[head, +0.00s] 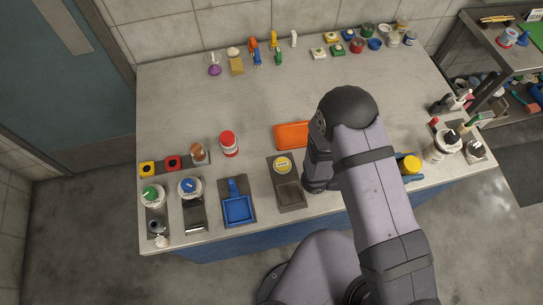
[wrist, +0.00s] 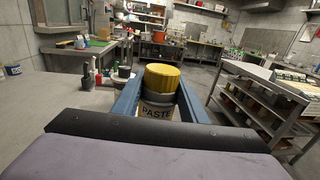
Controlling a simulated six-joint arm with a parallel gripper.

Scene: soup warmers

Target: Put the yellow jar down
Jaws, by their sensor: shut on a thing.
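The yellow jar, with a ribbed yellow lid and a pale body reading "PASTE", shows upright between the fingers in the wrist view (wrist: 163,78). In the head view its yellow lid (head: 411,164) shows right of my forearm, near the counter's front edge. My gripper (head: 408,168) has blue fingers and is shut on the jar; the fingers also show in the wrist view (wrist: 160,98). The jar's base is hidden, so I cannot tell whether it touches the counter.
The grey counter (head: 330,85) has clear room in its middle. A white jar (head: 443,148) stands to the right. Small items line the back.

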